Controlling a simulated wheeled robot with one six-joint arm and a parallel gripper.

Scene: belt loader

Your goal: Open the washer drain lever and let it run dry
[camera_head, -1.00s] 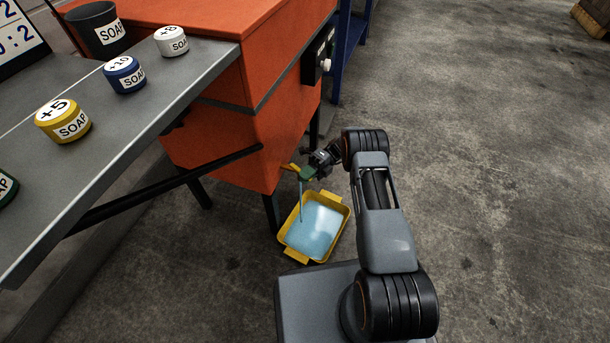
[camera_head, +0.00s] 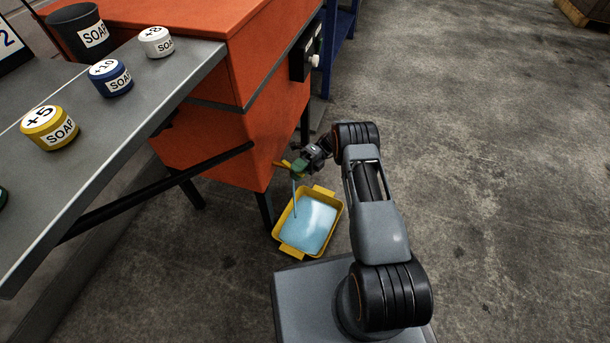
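The washer (camera_head: 228,150) is a large orange cabinet on dark legs. At its lower corner is a small drain with a green lever (camera_head: 299,166) and a yellowish spout part (camera_head: 284,163). A thin stream of water (camera_head: 295,200) falls from it into a yellow tray (camera_head: 283,247) on the floor. The tray holds light blue water (camera_head: 310,225). My gripper (camera_head: 306,159) is right at the green lever, close to or touching it. The fingers are small and dark here, so I cannot tell whether they are open or shut.
A grey table (camera_head: 120,140) at the left carries soap tubs: yellow (camera_head: 48,128), blue (camera_head: 110,78) and white (camera_head: 156,42). A black soap bucket (camera_head: 78,32) stands behind. A blue frame (camera_head: 338,40) stands beyond the washer. The floor (camera_head: 480,170) at the right is clear.

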